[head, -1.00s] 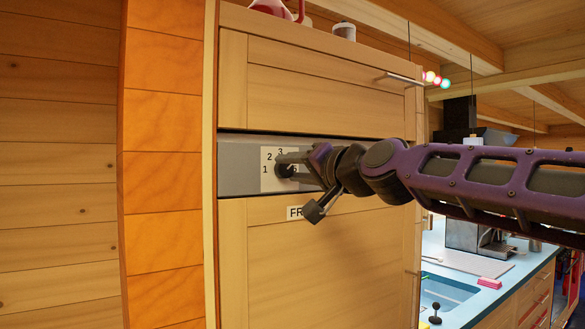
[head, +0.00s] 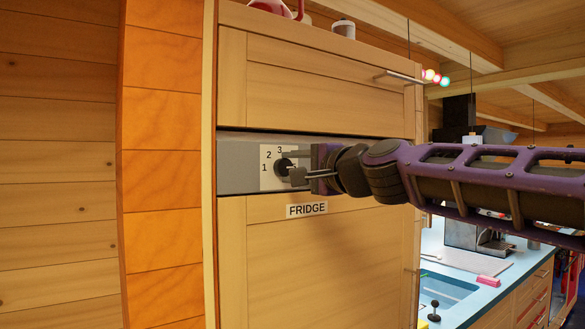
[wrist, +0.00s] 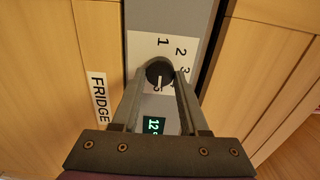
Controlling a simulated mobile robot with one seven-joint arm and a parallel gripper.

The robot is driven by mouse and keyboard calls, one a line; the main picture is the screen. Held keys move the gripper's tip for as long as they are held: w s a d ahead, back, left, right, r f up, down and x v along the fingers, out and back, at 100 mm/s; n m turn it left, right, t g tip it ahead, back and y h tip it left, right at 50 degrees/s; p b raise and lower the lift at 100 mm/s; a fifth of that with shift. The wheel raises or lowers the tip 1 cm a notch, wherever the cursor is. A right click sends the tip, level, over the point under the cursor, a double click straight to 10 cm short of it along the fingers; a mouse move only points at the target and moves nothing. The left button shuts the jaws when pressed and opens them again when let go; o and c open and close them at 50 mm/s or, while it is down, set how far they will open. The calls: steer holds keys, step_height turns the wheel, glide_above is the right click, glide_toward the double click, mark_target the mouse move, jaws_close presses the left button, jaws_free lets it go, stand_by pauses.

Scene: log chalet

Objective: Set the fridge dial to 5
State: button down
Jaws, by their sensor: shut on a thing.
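The fridge dial (head: 283,167) is a dark round knob on a white number plate, set in the grey strip above the FRIDGE label. In the wrist view the dial (wrist: 159,70) has a pale pointer line running toward the 5 (wrist: 157,89), which is partly covered by the line's end. The numbers 1, 2 and 3 show around it; the 4 is hidden or unclear behind a finger. My gripper (wrist: 163,76) has one finger on each side of the dial and is shut on it. In the head view my gripper (head: 294,167) reaches the dial from the right.
A small green display (wrist: 153,126) reading 12 and a partly hidden sign sits beside the plate. The FRIDGE label (head: 307,210) is on the door below. A cabinet door with a bar handle (head: 403,77) is above. A counter with a sink (head: 447,288) lies at right.

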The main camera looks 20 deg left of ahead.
stand_by(0.3)
steer(key=shift+c, duration=2.1)
jaws_free()
steer(key=b+v, duration=0.1)
steer(key=v, duration=1.6)
steer(key=shift+s+b, duration=0.2)
steer(key=shift+b, duration=0.2)
steer(key=shift+d, duration=0.1)
